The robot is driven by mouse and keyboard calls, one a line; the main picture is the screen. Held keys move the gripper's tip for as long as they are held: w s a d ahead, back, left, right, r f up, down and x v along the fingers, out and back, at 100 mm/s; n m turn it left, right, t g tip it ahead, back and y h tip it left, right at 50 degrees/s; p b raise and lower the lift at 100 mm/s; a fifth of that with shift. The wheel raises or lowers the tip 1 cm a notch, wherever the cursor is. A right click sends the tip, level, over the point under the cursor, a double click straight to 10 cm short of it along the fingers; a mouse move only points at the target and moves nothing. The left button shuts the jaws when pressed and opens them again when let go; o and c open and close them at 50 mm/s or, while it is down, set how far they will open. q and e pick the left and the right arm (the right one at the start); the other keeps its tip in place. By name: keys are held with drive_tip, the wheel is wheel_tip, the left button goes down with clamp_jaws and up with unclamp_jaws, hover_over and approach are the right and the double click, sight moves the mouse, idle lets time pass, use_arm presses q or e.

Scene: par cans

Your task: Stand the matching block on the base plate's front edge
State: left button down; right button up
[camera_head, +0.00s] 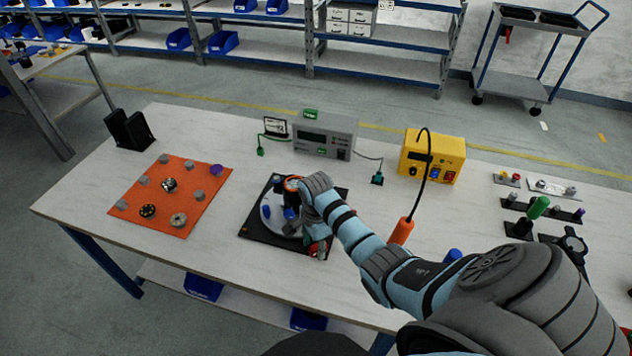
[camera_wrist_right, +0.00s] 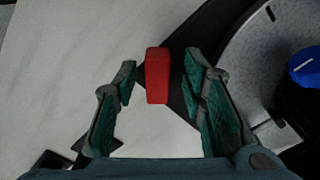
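A red block (camera_wrist_right: 157,75) lies between the fingertips of my right gripper (camera_wrist_right: 160,78) in the wrist view, with a gap on both sides. The fingers are open and do not touch it. In the head view the red block (camera_head: 318,248) shows in part beside the right gripper (camera_head: 307,243), at the front right of the black base (camera_head: 258,222). A round pale grey plate (camera_wrist_right: 245,75) with blue parts sits on that base; in the head view the plate (camera_head: 270,220) is partly hidden by my right arm. My left gripper is not in view.
An orange mat (camera_head: 186,222) with several small cylinders lies to the left. A grey instrument (camera_head: 325,133) and a yellow box (camera_head: 432,158) stand behind. An orange-handled tool (camera_head: 402,231) stands right of my forearm. The table's front left is clear.

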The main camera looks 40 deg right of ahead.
sight(316, 245)
wheel_tip(316, 245, up, 13)
drive_tip(key=p, duration=0.3)
drive_tip(key=shift+f, duration=0.15)
